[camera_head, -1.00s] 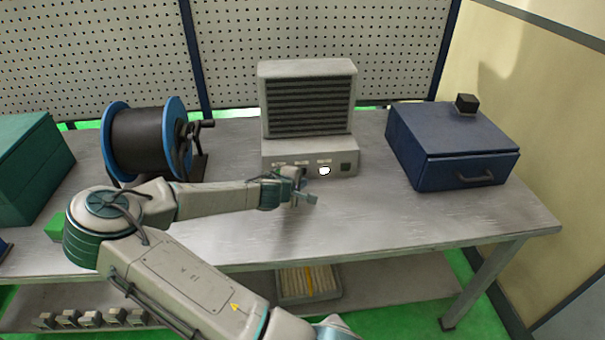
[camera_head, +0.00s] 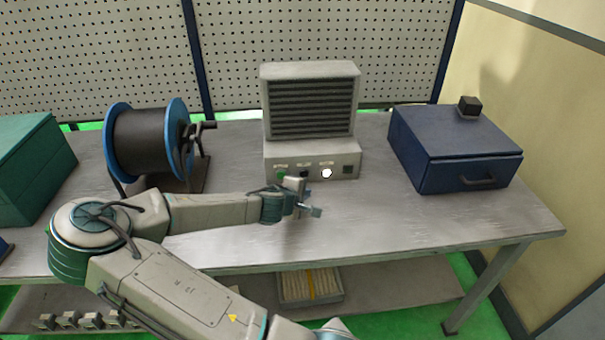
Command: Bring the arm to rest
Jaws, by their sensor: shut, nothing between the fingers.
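My gripper (camera_head: 308,204) is at the end of my arm, over the bench in front of the grey machine (camera_head: 310,110). It is shut and holds nothing. The fingertips point toward the right and appear apart from the machine's front panel. The panel has a green button (camera_head: 282,174) at its left, partly beside my gripper, a white lit round spot (camera_head: 326,173) and a dark square (camera_head: 348,169).
A wire spool (camera_head: 148,142) with blue flanges stands left of the machine. A green box (camera_head: 30,170) is at the far left. The bench (camera_head: 430,220) is clear at the front right.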

